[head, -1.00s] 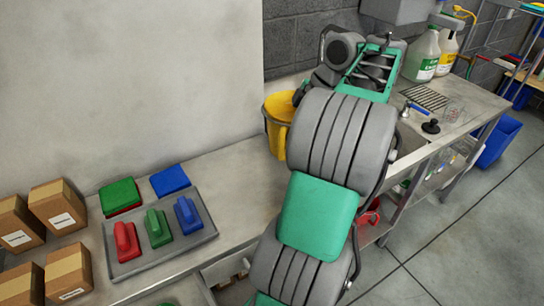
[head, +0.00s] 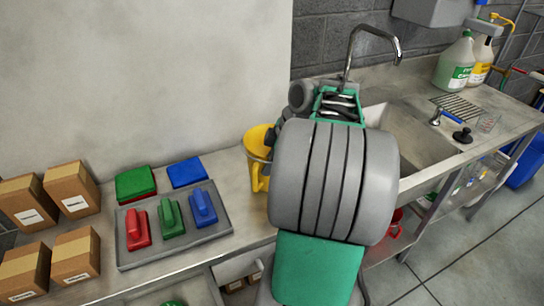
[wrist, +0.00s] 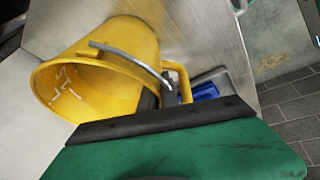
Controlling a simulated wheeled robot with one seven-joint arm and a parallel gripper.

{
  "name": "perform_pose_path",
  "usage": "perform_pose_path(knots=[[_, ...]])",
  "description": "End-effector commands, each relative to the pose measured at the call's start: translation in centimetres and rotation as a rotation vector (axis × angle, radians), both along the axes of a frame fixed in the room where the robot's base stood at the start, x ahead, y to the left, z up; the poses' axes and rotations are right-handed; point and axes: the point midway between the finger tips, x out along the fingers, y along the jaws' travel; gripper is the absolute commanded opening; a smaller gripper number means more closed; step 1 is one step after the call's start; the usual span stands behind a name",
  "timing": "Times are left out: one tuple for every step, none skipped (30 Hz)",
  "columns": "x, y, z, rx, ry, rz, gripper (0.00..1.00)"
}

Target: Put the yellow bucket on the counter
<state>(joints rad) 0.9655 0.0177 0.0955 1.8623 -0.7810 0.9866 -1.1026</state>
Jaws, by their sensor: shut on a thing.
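The yellow bucket (head: 258,143) is at the back of the metal counter (head: 215,166), between the pad tray and the sink, partly hidden by my arm. In the wrist view the bucket (wrist: 140,50) shows its open mouth, a curved metal bail and a yellow side grip. My gripper (wrist: 171,92) is shut on the bucket by its side grip; the fingertips are partly hidden. In the head view my arm covers the gripper. I cannot tell whether the bucket's base touches the counter.
A grey tray (head: 170,247) holds red, green and blue handled pads. Green and blue pads lie behind it, and cardboard boxes (head: 72,190) stand at the left. The sink (head: 415,140) with its tap (head: 365,35) is right of my arm. Jugs (head: 455,65) stand at the back right.

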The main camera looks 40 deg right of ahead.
Motion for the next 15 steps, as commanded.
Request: perform_pose_path(knots=[[0.13,-0.12,0.12,-0.008,-0.007,0.001,0.0],[0.14,-0.14,0.06,-0.008,-0.007,0.001,0.0],[0.13,-0.14,0.05,-0.008,-0.007,0.001,0.0],[0.14,-0.15,0.06,-0.008,-0.007,0.001,0.0],[0.13,-0.14,0.06,-0.008,-0.007,0.001,0.0],[0.12,-0.14,0.06,-0.008,-0.007,0.001,0.0],[0.0,-0.04,-0.26,-0.001,-0.001,0.001,0.06],[0.01,-0.04,-0.27,-0.001,-0.001,0.001,0.08],[0.0,-0.04,-0.26,-0.001,-0.001,0.001,0.12],[0.0,-0.04,-0.26,-0.001,-0.001,0.001,0.14],[0.0,-0.04,-0.26,-0.001,-0.001,0.001,0.17],[0.01,-0.05,-0.25,-0.001,-0.001,0.001,0.2],[0.01,-0.05,-0.24,-0.001,-0.001,0.001,0.22],[0.01,-0.05,-0.24,-0.001,-0.001,0.001,0.25],[0.01,-0.05,-0.24,-0.002,-0.002,0.0,0.28]])
